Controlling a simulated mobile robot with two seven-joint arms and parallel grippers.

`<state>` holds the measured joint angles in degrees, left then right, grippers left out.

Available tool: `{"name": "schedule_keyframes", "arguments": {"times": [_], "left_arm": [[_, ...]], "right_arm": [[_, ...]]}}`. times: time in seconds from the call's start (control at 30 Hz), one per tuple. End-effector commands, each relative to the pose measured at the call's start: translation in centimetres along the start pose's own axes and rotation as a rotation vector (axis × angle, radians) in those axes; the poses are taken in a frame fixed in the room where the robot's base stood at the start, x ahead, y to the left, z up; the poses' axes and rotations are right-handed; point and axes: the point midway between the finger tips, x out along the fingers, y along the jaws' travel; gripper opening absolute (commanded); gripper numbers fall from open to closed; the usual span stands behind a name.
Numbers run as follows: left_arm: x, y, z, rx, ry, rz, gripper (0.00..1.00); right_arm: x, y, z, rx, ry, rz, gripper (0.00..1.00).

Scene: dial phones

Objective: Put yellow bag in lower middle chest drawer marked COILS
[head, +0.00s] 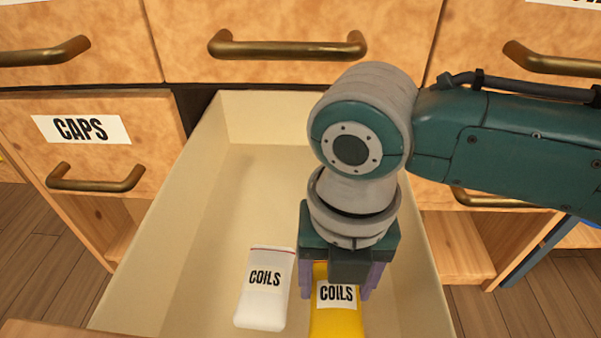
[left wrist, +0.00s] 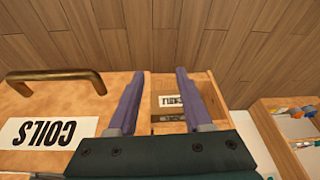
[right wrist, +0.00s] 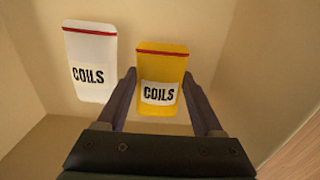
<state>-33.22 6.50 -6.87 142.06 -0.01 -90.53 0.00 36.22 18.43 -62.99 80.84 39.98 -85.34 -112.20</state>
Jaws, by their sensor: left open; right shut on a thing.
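My right gripper (head: 335,285) reaches down into the drawer and is shut on the bag. In the right wrist view the yellow bag (right wrist: 162,75) sits between the two fingers (right wrist: 163,100). My left gripper (left wrist: 157,76) is open and empty at a wooden drawer front with a COILS label (left wrist: 48,133). The head view does not show the left gripper.
A closed drawer marked CAPS (head: 80,129) is left of the open drawer. Closed drawers with brass handles (head: 287,47) are above it. An open drawer with small coloured items (left wrist: 300,125) is at the right of the left wrist view.

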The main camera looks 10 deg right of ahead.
Motion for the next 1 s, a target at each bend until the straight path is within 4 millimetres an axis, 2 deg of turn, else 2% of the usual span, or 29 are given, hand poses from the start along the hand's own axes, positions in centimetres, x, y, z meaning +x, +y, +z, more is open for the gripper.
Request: {"name": "schedule_keyframes", "arguments": {"times": [0.13,0.17,0.4,0.73,0.87,1.0], "left_arm": [[0.2,0.0,0.1,0.000,0.000,0.000,0.50],[0.2,0.0,0.1,0.000,0.000,0.000,0.50],[0.1,0.0,0.1,0.002,0.000,-0.001,0.50],[-0.2,-0.2,0.0,0.009,-0.001,-0.007,0.50],[-1.9,-0.3,-0.5,0.010,-0.001,-0.008,0.50],[-4.2,-0.4,-1.3,0.010,-0.001,-0.007,0.50]], "right_arm": [[0.3,0.0,0.0,0.000,0.000,0.000,0.13],[0.4,0.0,0.0,0.000,0.000,0.000,0.69],[0.3,0.0,0.0,0.000,0.000,0.000,0.96],[-0.2,0.0,0.0,0.000,0.000,0.001,0.98],[-2.5,0.0,0.0,0.000,-0.001,0.002,0.98],[-6.0,0.0,0.1,0.000,-0.002,0.001,0.98]]}}
